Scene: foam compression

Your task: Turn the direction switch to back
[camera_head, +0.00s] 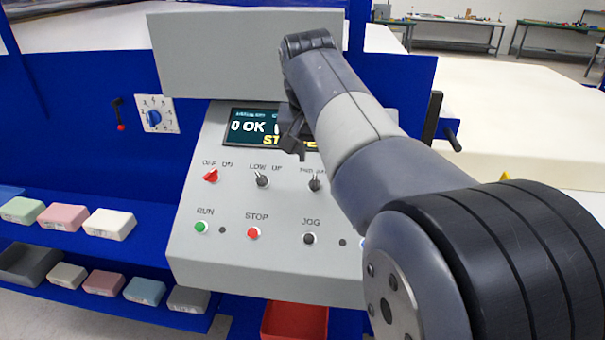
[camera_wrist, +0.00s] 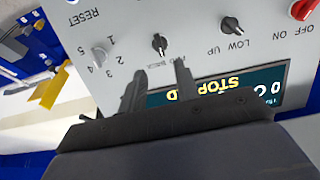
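The direction switch (camera_head: 314,184) is a small dark knob at the right of the switch row on the grey control panel (camera_head: 190,255), its label partly readable. In the wrist view the panel is upside down, and the direction switch (camera_wrist: 160,44) appears just beyond the fingertips, with part of its label between them. I cannot tell surely which side its pointer favours. My gripper (camera_wrist: 159,68) is open and empty, one finger on each side of the label, apart from the knob. In the head view my gripper (camera_head: 292,148) hangs in front of the screen.
The low/up switch (camera_head: 262,180) and red off/on switch (camera_head: 211,176) sit left of the direction switch. Green run (camera_head: 201,227), red stop (camera_head: 253,233) and black jog (camera_head: 309,239) buttons lie below. The screen (camera_wrist: 215,85) shows yellow text. A numbered dial (camera_wrist: 99,58) is nearby.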

